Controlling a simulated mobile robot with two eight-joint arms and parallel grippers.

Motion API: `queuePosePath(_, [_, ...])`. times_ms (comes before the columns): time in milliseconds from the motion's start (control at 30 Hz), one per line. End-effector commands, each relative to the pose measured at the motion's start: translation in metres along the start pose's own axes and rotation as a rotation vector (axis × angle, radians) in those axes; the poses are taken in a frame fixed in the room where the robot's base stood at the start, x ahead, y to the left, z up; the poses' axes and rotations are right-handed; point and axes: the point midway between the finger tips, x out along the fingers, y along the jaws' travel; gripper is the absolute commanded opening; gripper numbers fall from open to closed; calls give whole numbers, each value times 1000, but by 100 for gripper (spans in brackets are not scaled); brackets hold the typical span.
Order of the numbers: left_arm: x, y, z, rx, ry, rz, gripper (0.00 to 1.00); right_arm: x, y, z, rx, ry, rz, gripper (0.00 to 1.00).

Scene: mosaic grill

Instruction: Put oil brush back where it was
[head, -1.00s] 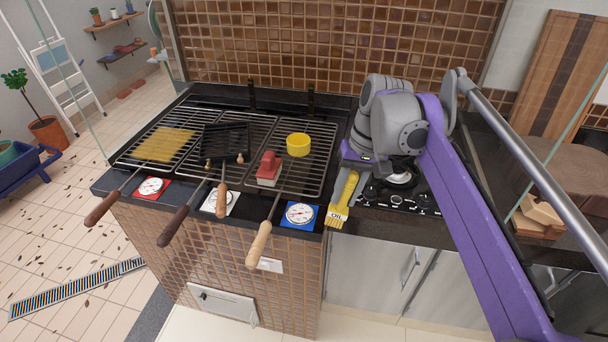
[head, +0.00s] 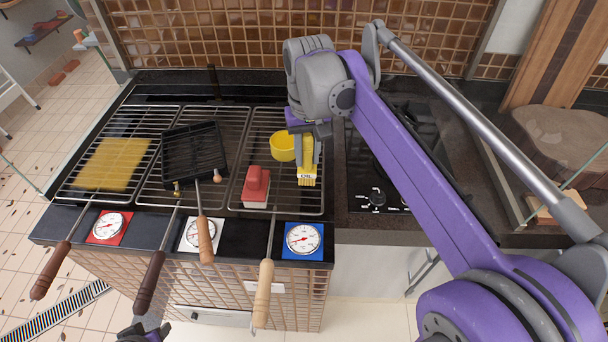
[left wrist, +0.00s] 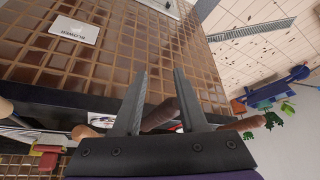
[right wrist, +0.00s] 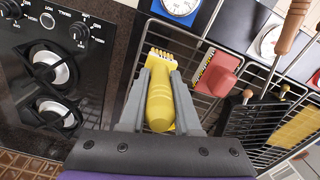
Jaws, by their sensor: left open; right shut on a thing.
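The yellow oil brush (head: 308,165), with an "OIL" label, is held over the right part of the right-hand grill rack (head: 320,205). My right gripper (right wrist: 161,100) is shut on its yellow handle (right wrist: 160,110), and the bristles point toward the front of the grill. The yellow bowl (head: 282,147) sits on the rack just left of the gripper, partly hidden by it. My left gripper (left wrist: 158,105) is open and empty, low in front of the tiled grill front.
A red-handled scrub brush (head: 256,187) lies on the same rack, left of the oil brush. A black grill basket (head: 195,152) lies on the middle rack. Wooden handles (head: 263,290) jut over the front edge. The stove (head: 378,190) is to the right.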

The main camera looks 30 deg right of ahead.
Motion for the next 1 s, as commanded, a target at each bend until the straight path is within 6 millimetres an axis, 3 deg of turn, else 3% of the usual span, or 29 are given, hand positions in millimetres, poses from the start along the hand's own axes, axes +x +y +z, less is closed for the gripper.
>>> queuePosePath(433, [3,0,3,0,-3,0,42,56,0,0,0,0,-1,0])
queuePosePath(867, [5,0,5,0,-5,0,42,63,0,0,0,0,-1,0])
queuePosePath(900, [4,0,5,0,-4,0,42,63,0,0,0,0,-1,37])
queuePosePath(1000, [4,0,5,0,-4,0,42,62,0,0,0,0,-1,55])
